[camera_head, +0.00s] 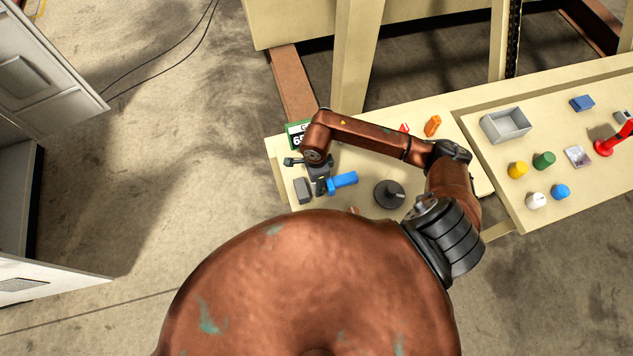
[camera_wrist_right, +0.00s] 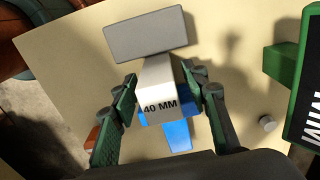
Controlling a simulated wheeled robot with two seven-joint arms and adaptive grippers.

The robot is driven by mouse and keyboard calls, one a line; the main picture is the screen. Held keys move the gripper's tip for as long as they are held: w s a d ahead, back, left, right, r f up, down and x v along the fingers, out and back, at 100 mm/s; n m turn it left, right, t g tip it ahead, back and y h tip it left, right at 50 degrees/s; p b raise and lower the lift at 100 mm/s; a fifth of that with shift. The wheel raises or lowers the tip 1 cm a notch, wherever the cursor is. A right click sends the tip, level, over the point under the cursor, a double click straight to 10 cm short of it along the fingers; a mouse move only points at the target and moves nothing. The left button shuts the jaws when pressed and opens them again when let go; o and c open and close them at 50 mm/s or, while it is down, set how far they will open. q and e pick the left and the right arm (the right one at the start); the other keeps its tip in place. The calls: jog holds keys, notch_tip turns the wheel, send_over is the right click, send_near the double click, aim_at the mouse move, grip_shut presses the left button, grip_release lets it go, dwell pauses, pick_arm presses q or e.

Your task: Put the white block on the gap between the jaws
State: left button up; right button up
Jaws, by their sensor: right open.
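The white block (camera_wrist_right: 160,92), marked "40 MM", is between the fingers of my right gripper in the right wrist view. The gripper (camera_wrist_right: 160,72) is open, with a finger on each side close to the block. The grey jaw (camera_wrist_right: 147,38) is at the block's far end and the blue jaw (camera_wrist_right: 178,134) shows below its near end. Whether the block rests on both jaws is hard to tell. In the head view my right gripper (camera_head: 319,182) is between the grey jaw (camera_head: 303,190) and blue jaw (camera_head: 343,181), hiding the block. My left gripper is out of view.
A green-framed display (camera_head: 298,134) stands beside the jaws. A dark round knob (camera_head: 389,194) and an orange piece (camera_head: 432,126) are on the same bench. On the right are a grey tray (camera_head: 506,125), several coloured cylinders and a red tool (camera_head: 612,143).

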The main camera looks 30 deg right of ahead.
jog(key=shift+r, duration=0.2)
jog(key=shift+w+r, duration=0.1)
jog(key=shift+r, duration=0.25)
notch_tip(320, 180, up, 11)
jog(key=shift+r+b, duration=0.1)
jog(key=shift+b, duration=1)
